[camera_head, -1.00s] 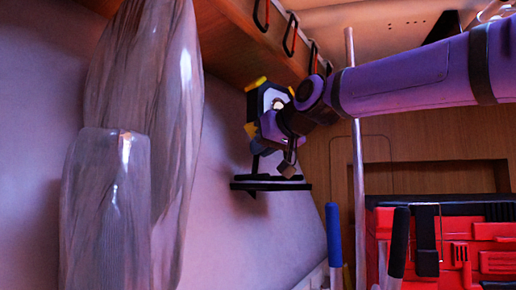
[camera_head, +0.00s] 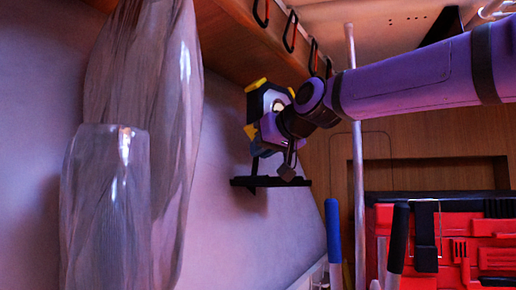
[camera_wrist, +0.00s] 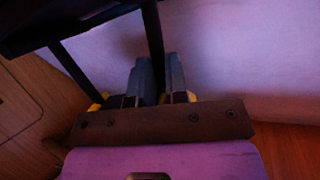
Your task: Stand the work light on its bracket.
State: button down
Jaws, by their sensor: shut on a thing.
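The work light (camera_head: 272,98) is a dark lamp with yellow corners, upright in the head view, with thin black legs below it. My gripper (camera_head: 270,128) reaches it from the right and is shut on it. In the wrist view my gripper (camera_wrist: 155,82) has its two grey fingers close together around a black bar of the light's stand (camera_wrist: 152,35). The bracket (camera_head: 245,183) is a thin black shelf on the wall, right under the light. The light's base and the bracket overlap as one dark line, so I cannot tell whether they touch fully.
Clear plastic bags (camera_head: 110,200) hang at the left. A wooden beam (camera_head: 235,35) with black hooks (camera_head: 290,35) runs overhead. A metal pole (camera_head: 357,150) stands right of the bracket. Blue and black handles (camera_head: 333,235) and a red tool case (camera_head: 480,240) are at lower right.

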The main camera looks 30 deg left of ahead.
dwell(0.4)
jog(key=c, duration=1.1)
grip_release()
jog(key=shift+o, duration=0.2)
jog(key=shift+f, duration=0.2)
jog(key=v, duration=1)
jog(key=shift+s+d+r, duration=0.2)
jog(key=shift+r, duration=0.2)
